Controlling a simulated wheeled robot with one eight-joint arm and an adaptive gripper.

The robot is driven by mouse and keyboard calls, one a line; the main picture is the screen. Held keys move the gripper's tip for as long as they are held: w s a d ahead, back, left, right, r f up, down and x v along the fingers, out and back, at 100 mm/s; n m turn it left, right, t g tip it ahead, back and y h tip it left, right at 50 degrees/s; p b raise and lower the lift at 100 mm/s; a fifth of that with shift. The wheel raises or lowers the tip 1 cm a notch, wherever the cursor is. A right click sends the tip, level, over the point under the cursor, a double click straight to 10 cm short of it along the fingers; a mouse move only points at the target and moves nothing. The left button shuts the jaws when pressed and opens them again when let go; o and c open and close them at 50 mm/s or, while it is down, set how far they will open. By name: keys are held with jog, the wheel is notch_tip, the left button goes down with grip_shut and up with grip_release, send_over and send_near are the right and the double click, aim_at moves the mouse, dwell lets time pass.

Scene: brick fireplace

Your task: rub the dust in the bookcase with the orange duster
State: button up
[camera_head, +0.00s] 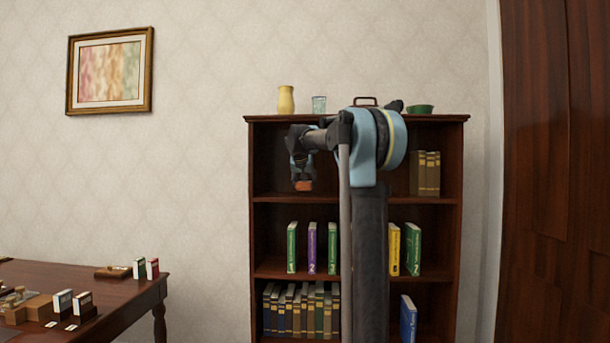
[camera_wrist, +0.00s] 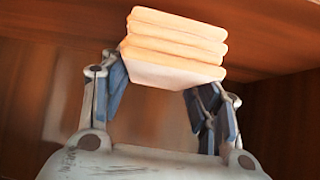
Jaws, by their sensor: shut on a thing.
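The dark wooden bookcase (camera_head: 357,119) stands against the wall, partly hidden behind my arm. My gripper (camera_head: 302,175) is at its upper left compartment, pointing down. It is shut on the orange duster (camera_head: 303,185), whose small orange end shows below the fingers. In the wrist view my gripper (camera_wrist: 165,85) has a finger on each side of the duster (camera_wrist: 175,45), a pale orange block with stacked layers. Brown wood of the bookcase (camera_wrist: 60,22) lies beyond the duster; I cannot tell whether they touch. I cannot make out any dust.
Books stand on the bookcase's shelves, including a purple book (camera_head: 312,248) and a blue book (camera_head: 408,318). A yellow vase (camera_head: 286,100), a glass (camera_head: 319,104) and a green bowl (camera_head: 419,109) stand on top. A wooden table (camera_head: 120,302) is at the left.

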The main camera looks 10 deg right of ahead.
jog(key=shift+a+r, duration=0.15)
jog(key=shift+r, duration=2.25)
jog(key=shift+s, duration=0.1)
